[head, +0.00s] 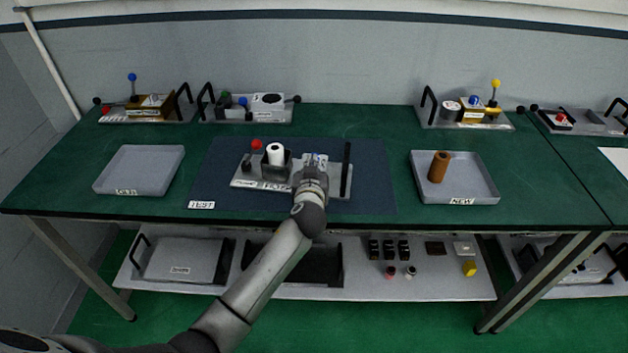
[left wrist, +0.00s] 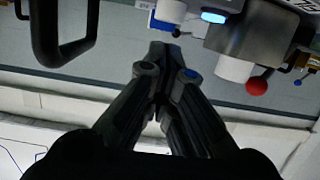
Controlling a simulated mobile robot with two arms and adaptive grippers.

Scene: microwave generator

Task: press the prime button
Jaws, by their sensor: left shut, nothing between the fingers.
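The test unit, a grey base plate (head: 238,182) labelled TEST, lies on the dark blue mat. It carries a red ball knob (head: 256,144), a white cylinder (head: 275,153) in a dark grey block and an upright black handle (head: 346,168). My left gripper (head: 313,166) is over the plate between block and handle, shut and empty. Small blue and white parts show just behind it. In the left wrist view, its closed fingertips (left wrist: 161,50) point at a blue-and-white part (left wrist: 160,22); contact cannot be told. A glowing blue light (left wrist: 213,17) is beside it. I cannot single out the prime button.
An empty grey tray (head: 140,170) stands left. The NEW tray (head: 480,185) at right holds a brown cylinder (head: 438,167). Other units with knobs and handles line the back. The black handle (left wrist: 63,50) stands close beside my fingers. The mat's right part is clear.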

